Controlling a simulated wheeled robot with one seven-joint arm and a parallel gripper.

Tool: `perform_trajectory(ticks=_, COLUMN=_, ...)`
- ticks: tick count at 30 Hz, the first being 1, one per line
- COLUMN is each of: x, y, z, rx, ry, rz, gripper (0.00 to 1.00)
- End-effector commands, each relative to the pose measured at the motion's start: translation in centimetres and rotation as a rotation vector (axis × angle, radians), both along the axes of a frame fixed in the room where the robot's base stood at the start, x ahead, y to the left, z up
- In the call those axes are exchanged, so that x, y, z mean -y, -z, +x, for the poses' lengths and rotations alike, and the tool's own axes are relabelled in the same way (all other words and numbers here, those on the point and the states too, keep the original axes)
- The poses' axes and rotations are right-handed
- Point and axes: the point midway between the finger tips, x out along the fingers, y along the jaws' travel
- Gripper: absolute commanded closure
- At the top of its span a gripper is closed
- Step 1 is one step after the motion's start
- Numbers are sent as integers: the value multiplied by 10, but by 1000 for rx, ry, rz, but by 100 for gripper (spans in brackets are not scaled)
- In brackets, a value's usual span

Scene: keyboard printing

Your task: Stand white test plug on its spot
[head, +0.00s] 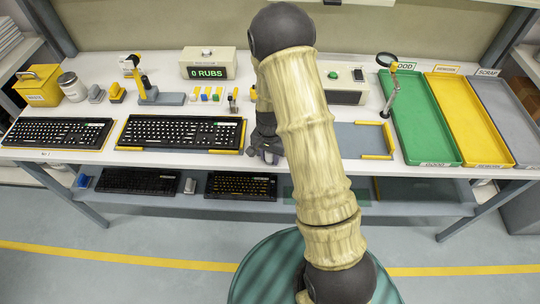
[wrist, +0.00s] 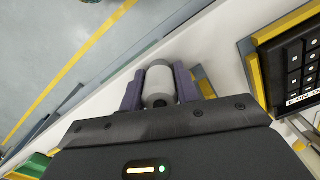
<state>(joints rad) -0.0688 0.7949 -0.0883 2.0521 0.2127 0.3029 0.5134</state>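My gripper (wrist: 158,88) has its two grey-purple fingers closed on the sides of a pale cylindrical thing, which looks like the white test plug (wrist: 158,78). It has a white body with a grey band and dark end on the near side. In the head view my gripper (head: 266,153) is low at the table's front edge, just right of the middle keyboard, partly hidden by my arm. The plug cannot be made out there. A row of small coloured pieces (head: 205,97) stands behind the middle keyboard; the plug's spot cannot be told for sure.
The middle keyboard (head: 180,132) lies left of my gripper, with another keyboard (head: 57,132) farther left. The 0 RUBS counter (head: 207,72) stands behind. A magnifier stand (head: 389,105) and green (head: 420,125), yellow and grey trays are at right. Keyboards lie on the lower shelf.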

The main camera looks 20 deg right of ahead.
Motion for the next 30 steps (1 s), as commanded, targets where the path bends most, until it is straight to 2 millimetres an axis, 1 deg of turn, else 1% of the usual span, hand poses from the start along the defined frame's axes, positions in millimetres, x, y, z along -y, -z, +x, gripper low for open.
perform_trajectory(ticks=1, x=0, y=0, z=0, rx=0, ry=0, rz=0, gripper=79)
perform_trajectory(ticks=3, x=0, y=0, z=0, rx=0, ry=0, rz=0, gripper=92)
perform_trajectory(ticks=4, x=0, y=0, z=0, rx=0, ry=0, rz=0, gripper=92)
perform_trajectory(ticks=5, x=0, y=0, z=0, rx=0, ry=0, rz=0, gripper=96)
perform_trajectory(ticks=11, x=0, y=-1, z=0, rx=0, ry=0, rz=0, gripper=96)
perform_trajectory(ticks=16, x=0, y=-10, z=1, rx=1, ry=-1, rz=0, gripper=96)
perform_trajectory(ticks=20, x=0, y=-27, z=1, rx=4, ry=0, rz=0, gripper=96)
perform_trajectory(ticks=27, x=0, y=-72, z=1, rx=5, ry=-1, rz=0, gripper=96)
perform_trajectory(ticks=30, x=0, y=-87, z=1, rx=6, ry=-1, rz=0, gripper=96)
